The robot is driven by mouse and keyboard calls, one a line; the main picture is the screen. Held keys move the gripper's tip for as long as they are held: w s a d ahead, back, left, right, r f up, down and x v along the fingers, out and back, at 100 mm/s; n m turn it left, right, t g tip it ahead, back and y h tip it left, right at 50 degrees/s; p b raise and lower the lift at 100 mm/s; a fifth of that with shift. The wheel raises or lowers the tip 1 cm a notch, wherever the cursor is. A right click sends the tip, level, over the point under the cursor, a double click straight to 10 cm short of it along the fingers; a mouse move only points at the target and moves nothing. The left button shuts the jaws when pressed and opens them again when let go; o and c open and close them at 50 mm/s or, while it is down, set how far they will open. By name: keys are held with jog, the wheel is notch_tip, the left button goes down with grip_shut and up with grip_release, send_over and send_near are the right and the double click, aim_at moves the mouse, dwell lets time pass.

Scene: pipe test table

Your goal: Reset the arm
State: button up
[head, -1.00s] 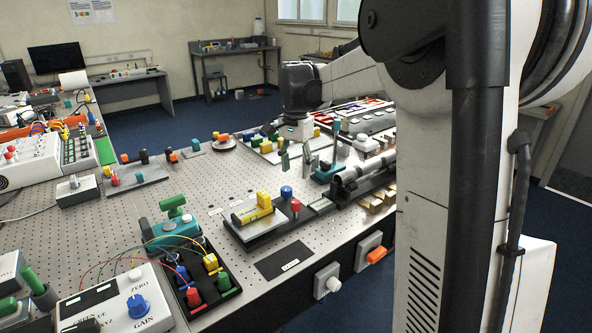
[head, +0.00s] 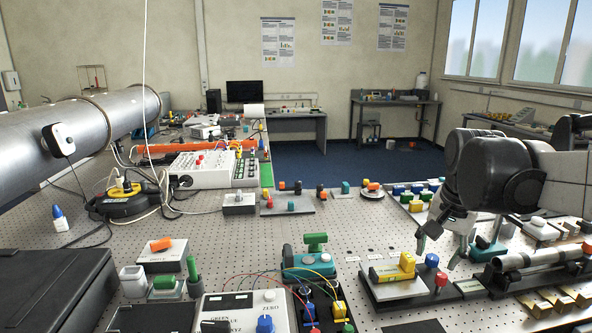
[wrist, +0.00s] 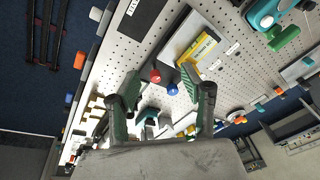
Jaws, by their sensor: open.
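My gripper (head: 438,254) hangs on the right of the head view, pointing down over the perforated table. Its two fingers are apart, with nothing held between them. In the wrist view its green-padded fingers (wrist: 157,88) stand well apart. Beyond them are a red knob (wrist: 155,76), a blue knob (wrist: 172,89) and a yellow block (wrist: 203,48) on a plate. In the head view the yellow block (head: 393,268) lies just left of the gripper, and the red knob (head: 441,279) is below it. I cannot tell the exact height of the fingers above the table.
Silver pipe pieces (head: 540,258) lie to the right of the gripper. A teal clamp with a green handle (head: 315,243) and a wired control box (head: 245,312) stand to the left. A large grey pipe (head: 75,135) crosses the left side. Parts of the perforated table (head: 350,215) are bare.

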jog(key=s+a+f+n+t, duration=0.2)
jog(key=s+a+f+n, duration=0.1)
jog(key=s, duration=0.5)
jog(key=s+a+f+n+t, duration=0.2)
jog(key=s+a+f+n, duration=0.1)
jog(key=s+a, duration=0.3)
jog(key=shift+s+n, duration=0.9)
jog(key=shift+s, duration=0.15)
dwell(1.2)
